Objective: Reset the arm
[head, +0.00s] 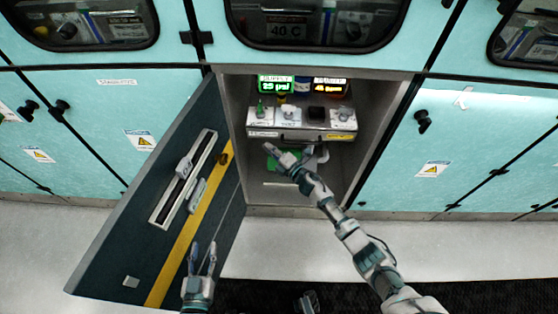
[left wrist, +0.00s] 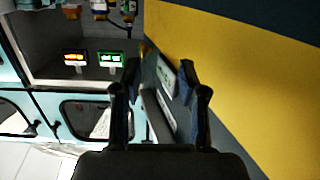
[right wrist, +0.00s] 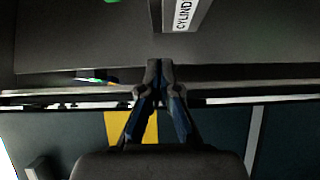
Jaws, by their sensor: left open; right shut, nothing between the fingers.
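My right arm reaches in from the lower right of the head view into the open cabinet (head: 345,155). My right gripper (head: 268,149) is inside the opening, in front of the lower part of the equipment box, and is shut with nothing in it. It also shows shut in the right wrist view (right wrist: 158,65). My left gripper (head: 202,248) is open and empty, low in front of the open cabinet door (head: 125,225). It also shows open in the left wrist view (left wrist: 158,75), with the door's yellow stripe (left wrist: 240,60) beside it.
The door hangs open to the left, with a handle (head: 183,178) on its face. The equipment box (head: 300,133) holds switches under a green display (head: 276,83) and an orange-red display (head: 330,87). Closed teal panels (head: 480,140) flank the opening. The pale floor (head: 400,250) is clear.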

